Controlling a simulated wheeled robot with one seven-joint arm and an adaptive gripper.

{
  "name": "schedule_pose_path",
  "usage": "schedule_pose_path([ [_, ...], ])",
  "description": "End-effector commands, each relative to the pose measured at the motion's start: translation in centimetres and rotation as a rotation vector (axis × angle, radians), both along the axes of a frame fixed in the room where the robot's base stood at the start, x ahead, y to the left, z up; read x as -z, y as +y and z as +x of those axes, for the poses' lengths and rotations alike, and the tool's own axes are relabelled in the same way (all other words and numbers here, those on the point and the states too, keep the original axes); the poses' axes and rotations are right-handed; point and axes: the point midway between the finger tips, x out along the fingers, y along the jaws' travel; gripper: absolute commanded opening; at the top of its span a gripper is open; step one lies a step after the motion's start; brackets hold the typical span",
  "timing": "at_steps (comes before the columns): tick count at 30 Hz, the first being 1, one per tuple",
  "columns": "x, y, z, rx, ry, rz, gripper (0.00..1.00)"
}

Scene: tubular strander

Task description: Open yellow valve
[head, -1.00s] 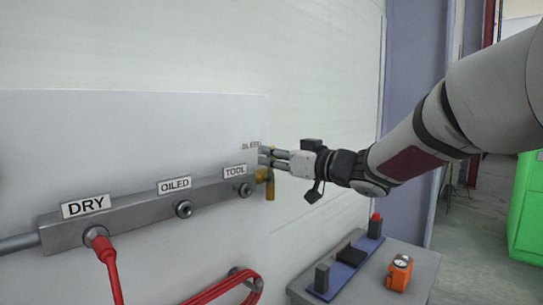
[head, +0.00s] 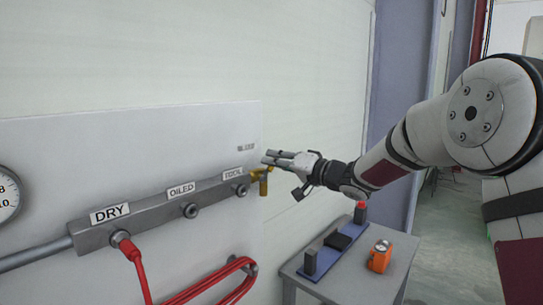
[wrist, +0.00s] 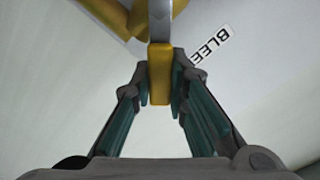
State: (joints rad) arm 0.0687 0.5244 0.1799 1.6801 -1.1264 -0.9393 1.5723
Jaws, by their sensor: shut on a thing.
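The yellow valve (head: 264,184) sits at the right end of the grey manifold bar, with its yellow outlet pointing down. Its yellow handle (wrist: 159,74) stands between my fingertips in the wrist view. My gripper (wrist: 160,88) is shut on that handle, with a dark finger on each side. In the head view my gripper (head: 268,159) reaches in from the right, at the top of the valve. The fingers hide part of the handle there.
The manifold (head: 155,213) carries DRY, OILED and TOOL ports; a red hose (head: 137,268) hangs from DRY. A gauge (head: 6,194) is at the left edge. Below my arm stands a grey table (head: 345,284) with a blue fixture (head: 333,253) and an orange device (head: 380,257).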

Motion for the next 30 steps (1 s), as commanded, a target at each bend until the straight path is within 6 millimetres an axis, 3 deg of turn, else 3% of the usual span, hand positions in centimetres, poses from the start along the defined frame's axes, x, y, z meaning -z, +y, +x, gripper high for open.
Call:
schedule_pose_path([
  [15,1.6,-0.7,0.9,0.000,0.257,0.201,0.00],
  [30,1.9,-0.8,1.0,0.001,0.301,0.233,0.00],
])
